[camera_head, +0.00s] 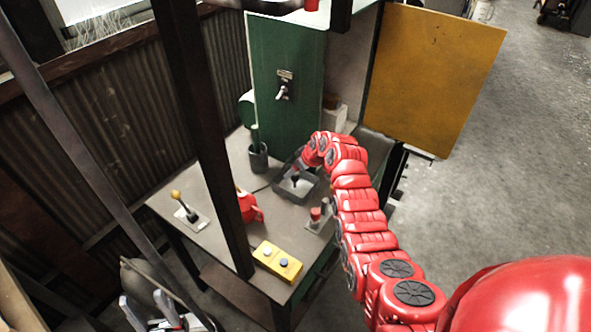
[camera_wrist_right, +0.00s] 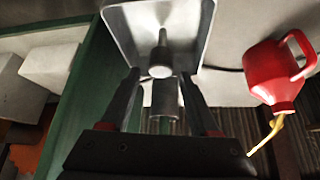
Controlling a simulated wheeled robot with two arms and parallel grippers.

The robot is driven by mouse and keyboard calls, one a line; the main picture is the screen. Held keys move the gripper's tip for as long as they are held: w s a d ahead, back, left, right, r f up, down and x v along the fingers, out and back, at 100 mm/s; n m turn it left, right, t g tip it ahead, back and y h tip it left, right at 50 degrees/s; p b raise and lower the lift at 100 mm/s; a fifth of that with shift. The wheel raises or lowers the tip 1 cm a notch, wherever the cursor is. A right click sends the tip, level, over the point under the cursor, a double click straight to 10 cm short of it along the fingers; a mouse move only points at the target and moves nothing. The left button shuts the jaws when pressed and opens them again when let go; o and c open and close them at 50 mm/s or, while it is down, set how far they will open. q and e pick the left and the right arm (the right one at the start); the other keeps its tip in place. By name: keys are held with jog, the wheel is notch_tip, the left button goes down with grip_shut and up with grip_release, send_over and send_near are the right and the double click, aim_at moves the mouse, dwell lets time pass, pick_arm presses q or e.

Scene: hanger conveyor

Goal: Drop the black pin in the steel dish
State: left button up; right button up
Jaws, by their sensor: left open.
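The steel dish (camera_head: 308,194) sits on the table under my right gripper. In the right wrist view its pale square tray (camera_wrist_right: 196,22) fills the top centre. The black pin (camera_wrist_right: 160,62) shows there against the dish floor, with a narrow stem and a thicker end. In the head view the pin (camera_head: 295,180) is a small dark shape at the dish. My right gripper (camera_wrist_right: 160,78) has its fingers spread, with a gap on both sides of the pin. I cannot tell whether the pin touches the dish floor. My left gripper (camera_head: 150,312) is open, low at the left, away from the table.
A red can (camera_head: 248,207), a yellow button box (camera_head: 277,262), a lever (camera_head: 183,208), a red-topped fixture (camera_head: 316,214) and a dark cup (camera_head: 258,158) stand on the table. A dark post (camera_head: 210,130) crosses before it. A green cabinet (camera_head: 285,120) rises behind.

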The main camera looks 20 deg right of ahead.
jog(key=shift+o, duration=0.3)
jog(key=shift+r, duration=0.1)
jog(key=shift+s+d+r+b, duration=0.2)
jog(key=shift+s+r+b, duration=0.15)
jog(key=shift+r, duration=0.15)
jog(key=p+v, duration=0.2)
jog(key=v, duration=1.4)
jog(key=shift+f, duration=0.1)
